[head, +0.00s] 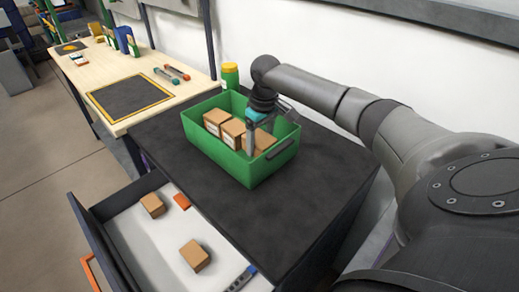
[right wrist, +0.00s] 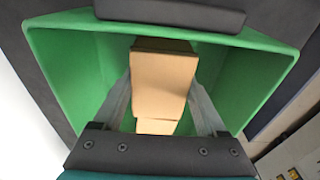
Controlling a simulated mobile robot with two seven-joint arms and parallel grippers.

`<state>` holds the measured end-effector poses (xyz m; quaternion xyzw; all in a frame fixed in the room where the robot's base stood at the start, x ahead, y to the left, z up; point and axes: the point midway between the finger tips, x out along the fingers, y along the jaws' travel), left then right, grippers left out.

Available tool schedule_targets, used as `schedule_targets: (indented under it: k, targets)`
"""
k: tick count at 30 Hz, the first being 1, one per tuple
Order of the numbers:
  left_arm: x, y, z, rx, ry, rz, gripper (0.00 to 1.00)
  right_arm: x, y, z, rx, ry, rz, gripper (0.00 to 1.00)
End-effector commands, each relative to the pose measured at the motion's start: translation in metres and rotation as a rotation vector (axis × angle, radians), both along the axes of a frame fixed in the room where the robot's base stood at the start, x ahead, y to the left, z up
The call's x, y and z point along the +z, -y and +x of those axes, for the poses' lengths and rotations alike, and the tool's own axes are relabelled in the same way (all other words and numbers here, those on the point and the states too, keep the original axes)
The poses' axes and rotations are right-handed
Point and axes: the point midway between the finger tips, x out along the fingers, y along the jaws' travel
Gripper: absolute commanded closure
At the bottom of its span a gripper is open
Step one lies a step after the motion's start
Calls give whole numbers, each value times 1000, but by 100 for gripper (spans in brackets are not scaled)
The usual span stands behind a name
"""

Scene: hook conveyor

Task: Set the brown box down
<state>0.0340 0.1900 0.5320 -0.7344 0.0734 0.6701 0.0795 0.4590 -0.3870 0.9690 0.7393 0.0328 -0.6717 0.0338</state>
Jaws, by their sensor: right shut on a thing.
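My right gripper (head: 266,130) reaches down into the green crate (head: 218,160) on the dark cabinet top. It is shut on a brown box (head: 264,143), which is inside the crate, toward its right end. In the right wrist view this brown box (right wrist: 163,80) fills the space between the two fingers, with green crate walls around it. Whether it touches the crate floor cannot be told. Two other brown boxes stand in the crate to its left, one (head: 232,131) close by and one (head: 214,119) farther left. My left gripper is out of view.
An open drawer (head: 150,240) below holds two brown boxes (head: 152,205) (head: 195,255), an orange item (head: 182,201) and a dark tool. A green jar with a yellow lid (head: 230,75) stands behind the crate. The cabinet top (head: 300,200) in front is clear.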

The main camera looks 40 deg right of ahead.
Motion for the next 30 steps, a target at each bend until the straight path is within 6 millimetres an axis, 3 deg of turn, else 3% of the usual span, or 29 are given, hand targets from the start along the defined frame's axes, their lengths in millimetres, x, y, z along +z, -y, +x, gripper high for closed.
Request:
schedule_targets:
  k: [4, 16, 17, 24, 30]
  targets:
    - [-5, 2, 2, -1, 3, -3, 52, -22, 0, 0, 0, 0, 1, 85]
    - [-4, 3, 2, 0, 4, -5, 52, -26, 0, 0, 0, 1, 1, 85]
    - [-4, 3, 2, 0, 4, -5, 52, -26, 0, 0, 0, 1, 1, 24]
    - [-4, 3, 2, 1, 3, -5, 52, -26, 0, 0, 0, 1, 1, 0]
    - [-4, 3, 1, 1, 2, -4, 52, -26, 0, 0, 0, 1, 0, 0]
